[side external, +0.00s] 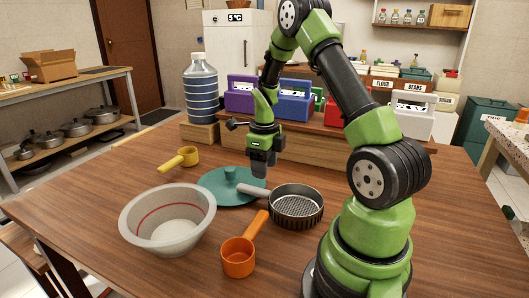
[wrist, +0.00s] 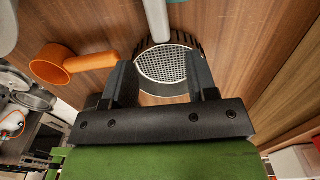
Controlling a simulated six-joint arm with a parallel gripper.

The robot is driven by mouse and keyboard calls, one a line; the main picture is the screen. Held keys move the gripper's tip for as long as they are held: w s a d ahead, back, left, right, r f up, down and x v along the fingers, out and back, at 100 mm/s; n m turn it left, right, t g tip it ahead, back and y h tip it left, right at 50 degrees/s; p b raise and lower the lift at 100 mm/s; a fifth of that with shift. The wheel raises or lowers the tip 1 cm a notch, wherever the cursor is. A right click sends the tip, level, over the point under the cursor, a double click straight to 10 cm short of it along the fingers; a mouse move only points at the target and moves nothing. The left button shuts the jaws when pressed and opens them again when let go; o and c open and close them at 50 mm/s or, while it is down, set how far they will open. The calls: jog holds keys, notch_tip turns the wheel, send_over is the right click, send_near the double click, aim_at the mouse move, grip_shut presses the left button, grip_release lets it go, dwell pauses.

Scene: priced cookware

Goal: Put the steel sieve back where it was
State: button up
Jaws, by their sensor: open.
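The steel sieve (side external: 296,207) is a dark round pan with a mesh bottom and a pale grey handle. It stands on the wooden table, right of the teal lid (side external: 222,190), its handle pointing left over or beside the lid's edge. In the wrist view the sieve's mesh (wrist: 165,64) shows just beyond and between my fingers, with the handle running to the top edge. My gripper (side external: 260,170) points down above the handle area, open and empty. Whether it touches the handle cannot be told. Part of the sieve's rim is hidden behind my fingers in the wrist view.
An orange scoop (side external: 238,256) lies in front of the sieve, and a white bowl (side external: 166,220) with a red line stands at left. A yellow scoop (side external: 187,155) lies behind. A wooden riser (side external: 320,150) with coloured boxes runs along the back.

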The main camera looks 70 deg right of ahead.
jog(key=a+r+n+t, duration=0.2)
jog(key=a+r+n, duration=0.55)
jog(key=r, duration=0.45)
jog(key=s+a+r+n+t, duration=0.1)
jog(key=s+a+r+n, duration=0.2)
jog(key=a+n, duration=0.2)
jog(key=s+a+r+n+t+y, duration=0.1)
jog(key=s+a+r+n+t, duration=0.1)
jog(key=n, duration=0.9)
jog(key=s+a+r+n+t+y, duration=0.1)
jog(key=s+a+r+n, duration=0.3)
jog(key=a+n, duration=0.4)
jog(key=shift+s+t, duration=0.6)
jog(key=shift+s, duration=0.3)
